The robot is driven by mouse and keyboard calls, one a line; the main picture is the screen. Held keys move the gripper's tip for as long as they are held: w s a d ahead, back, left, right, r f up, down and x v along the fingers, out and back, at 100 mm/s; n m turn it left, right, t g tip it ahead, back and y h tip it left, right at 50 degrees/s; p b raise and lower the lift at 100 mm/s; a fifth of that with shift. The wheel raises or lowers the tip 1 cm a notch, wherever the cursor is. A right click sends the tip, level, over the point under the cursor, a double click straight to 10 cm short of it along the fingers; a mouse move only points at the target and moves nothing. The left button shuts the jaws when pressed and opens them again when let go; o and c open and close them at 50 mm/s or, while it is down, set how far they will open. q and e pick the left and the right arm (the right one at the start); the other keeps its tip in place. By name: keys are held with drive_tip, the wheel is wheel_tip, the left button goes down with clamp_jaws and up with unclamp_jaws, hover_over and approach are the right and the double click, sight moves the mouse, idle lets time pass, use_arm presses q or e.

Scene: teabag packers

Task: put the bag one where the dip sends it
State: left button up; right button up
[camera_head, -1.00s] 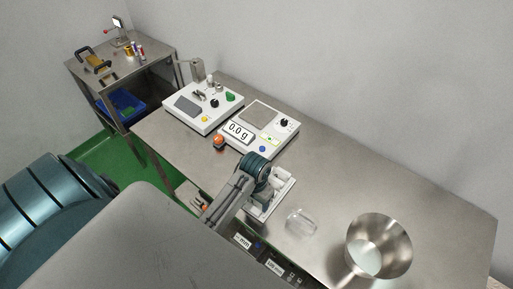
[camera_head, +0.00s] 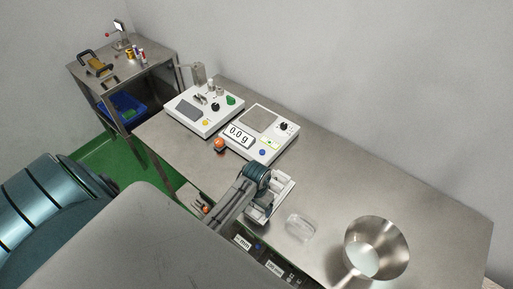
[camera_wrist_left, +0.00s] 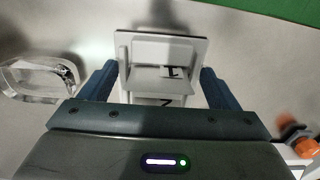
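My left gripper (camera_head: 262,196) is over a white holder (camera_head: 285,190) near the table's front edge. In the left wrist view the gripper (camera_wrist_left: 155,85) has its two blue fingers wide apart, one on each side of the white holder (camera_wrist_left: 165,48). A white bag marked "1" (camera_wrist_left: 174,72) sits in the holder between the fingers, with no finger visibly closed on it. Another white piece with a partly hidden mark (camera_wrist_left: 165,101) lies just below it. The palm hides the near part of the holder. My right gripper is not in view.
A scale (camera_head: 262,140) reading 0.0 g and a white device (camera_head: 200,118) stand behind. An orange-topped item (camera_head: 219,144) is beside the scale. A clear container (camera_head: 300,228) and a metal pan (camera_head: 375,245) stand to the right. The far right tabletop is clear.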

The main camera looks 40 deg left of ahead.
use_arm(q)
drive_tip(key=shift+r, duration=0.25)
wheel_tip(320, 180, up, 12)
drive_tip(key=b, duration=0.2)
drive_tip(key=shift+b, duration=0.3)
drive_tip(key=shift+f, duration=0.15)
